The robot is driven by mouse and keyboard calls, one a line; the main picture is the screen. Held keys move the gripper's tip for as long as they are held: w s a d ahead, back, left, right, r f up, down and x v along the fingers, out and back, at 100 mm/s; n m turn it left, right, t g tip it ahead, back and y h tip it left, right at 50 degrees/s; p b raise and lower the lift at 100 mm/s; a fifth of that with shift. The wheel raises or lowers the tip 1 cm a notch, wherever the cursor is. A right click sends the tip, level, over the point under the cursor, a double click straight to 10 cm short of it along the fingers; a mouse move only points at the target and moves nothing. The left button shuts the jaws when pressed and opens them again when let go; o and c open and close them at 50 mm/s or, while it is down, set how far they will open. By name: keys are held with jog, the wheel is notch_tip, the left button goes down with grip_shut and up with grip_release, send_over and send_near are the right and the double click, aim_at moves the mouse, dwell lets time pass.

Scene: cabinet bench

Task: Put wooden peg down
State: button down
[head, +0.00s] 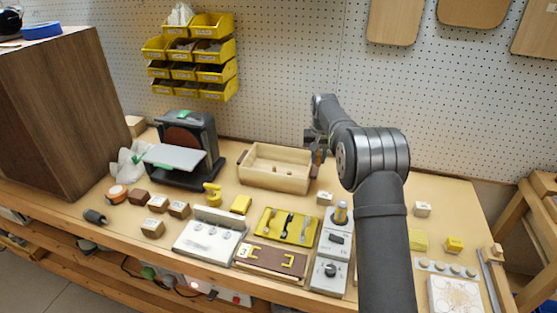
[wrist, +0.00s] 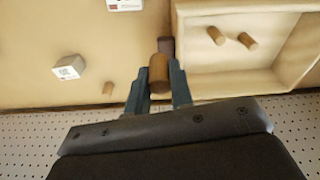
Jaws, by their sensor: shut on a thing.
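My gripper (wrist: 160,84) is shut on a wooden peg (wrist: 158,74), a short brown cylinder, in the wrist view. In the head view my gripper (head: 318,148) is by the right end of the wooden tray (head: 262,179), and the held peg cannot be made out. In the wrist view the tray's dark end handle (wrist: 166,46) shows just beyond the peg; I cannot tell the height between them. Two similar pegs (wrist: 215,35) (wrist: 248,41) are inside the tray. Another small peg (wrist: 107,88) is on the bench outside it.
A pale block (wrist: 68,67) lies on the bench near the loose peg. The pegboard (head: 290,70) rises behind. A sander (head: 188,150) stands left of the tray. In front are a yellow tool holder (head: 270,222) and a switch panel (head: 322,270). Bare bench shows around the loose peg.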

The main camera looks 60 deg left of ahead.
aim_at(272, 174)
jog(key=s+a+f, duration=0.2)
jog(key=s+a, duration=0.1)
jog(key=s, duration=0.1)
jog(key=s+a+f, duration=0.2)
jog(key=s+a, duration=0.2)
jog(key=s+a+f, duration=0.3)
jog(key=s+a, duration=0.1)
jog(key=shift+s+a, duration=0.1)
jog(key=shift+f, duration=1.95)
jog(key=shift+f, duration=0.1)
jog(key=c, duration=1.6)
grip_release()
jog(key=shift+f, duration=0.1)
jog(key=shift+c, duration=0.2)
jog(key=o, duration=0.4)
